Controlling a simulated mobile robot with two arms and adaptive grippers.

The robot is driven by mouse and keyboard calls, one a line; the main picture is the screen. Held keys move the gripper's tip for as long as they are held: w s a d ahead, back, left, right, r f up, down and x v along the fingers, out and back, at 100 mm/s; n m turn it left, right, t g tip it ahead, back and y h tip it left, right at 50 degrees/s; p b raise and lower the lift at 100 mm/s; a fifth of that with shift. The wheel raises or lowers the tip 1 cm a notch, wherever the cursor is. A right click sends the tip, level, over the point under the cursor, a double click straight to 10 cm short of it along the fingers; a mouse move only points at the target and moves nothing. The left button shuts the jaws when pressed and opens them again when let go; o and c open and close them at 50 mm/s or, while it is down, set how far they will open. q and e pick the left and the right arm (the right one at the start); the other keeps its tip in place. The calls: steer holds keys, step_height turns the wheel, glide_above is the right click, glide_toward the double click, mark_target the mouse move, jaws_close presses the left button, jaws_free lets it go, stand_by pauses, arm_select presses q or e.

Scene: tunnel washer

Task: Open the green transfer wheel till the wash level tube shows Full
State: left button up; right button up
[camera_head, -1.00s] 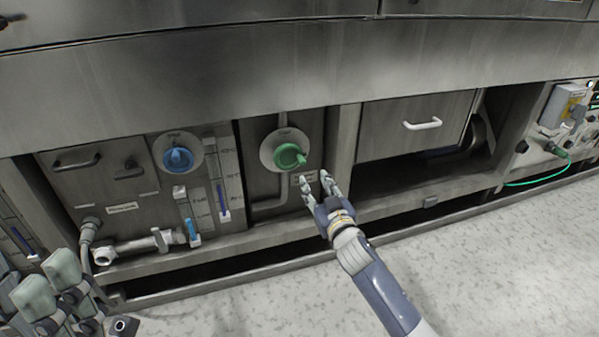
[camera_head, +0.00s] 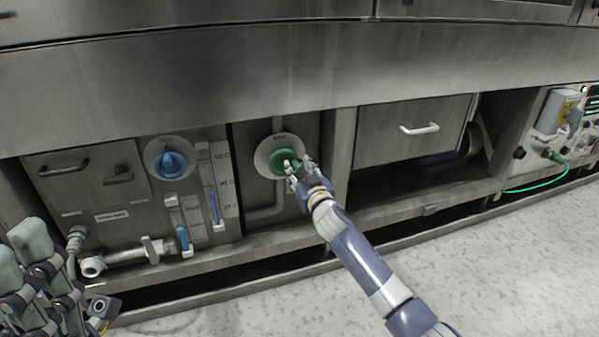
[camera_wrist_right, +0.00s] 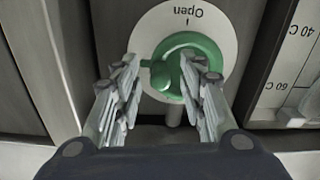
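The green transfer wheel (camera_head: 281,160) sits on a round white dial plate (camera_head: 264,160) in the lower panel. In the right wrist view the green wheel (camera_wrist_right: 185,62) shows upside down below the word "Open", with a knob on it. My right gripper (camera_head: 300,167) is at the wheel; in the wrist view its open fingers (camera_wrist_right: 165,92) stand on either side of the knob. Contact cannot be told. Two level tubes with blue columns stand left of the wheel: a taller one (camera_head: 213,206) and a shorter one (camera_head: 182,237). Their labels are too small to read. My left gripper (camera_head: 30,285) is partly seen at lower left.
A metal pipe with a valve (camera_head: 130,252) runs low at the left. A drawer with a white handle (camera_head: 419,128) is to the right. The floor (camera_head: 480,260) in front is clear.

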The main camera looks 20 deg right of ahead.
jaws_close()
